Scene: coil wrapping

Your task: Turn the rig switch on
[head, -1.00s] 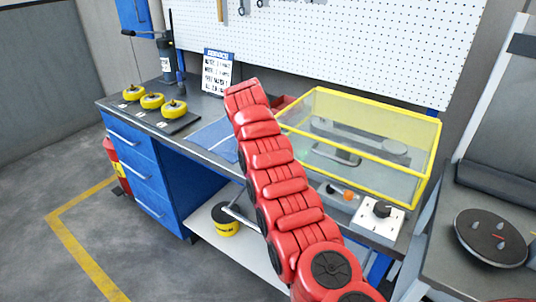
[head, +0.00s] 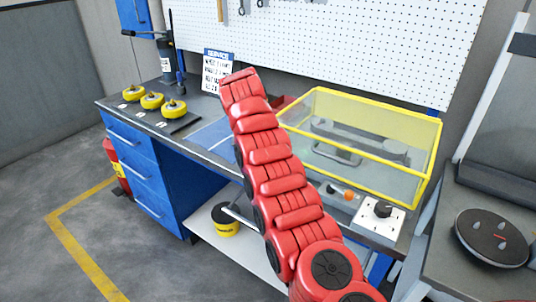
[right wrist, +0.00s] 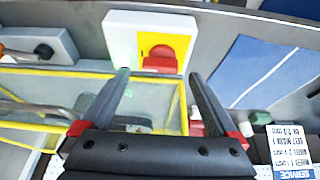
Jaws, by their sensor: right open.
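In the right wrist view a white box carries a yellow plate with a red switch knob (right wrist: 160,60), which I take to be the rig switch. My right gripper (right wrist: 158,76) is open. Its two dark fingers point toward the white box, one tip to each side of the knob. Nothing is seen between the fingers, and I cannot tell whether they touch the box. In the head view my red right arm reaches over the bench and hides the gripper and this switch. My left gripper is not in view.
A yellow-framed clear guard (head: 375,108) stands on the bench right of my arm. Yellow rolls (head: 152,101) and a service sign (head: 216,70) stand left.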

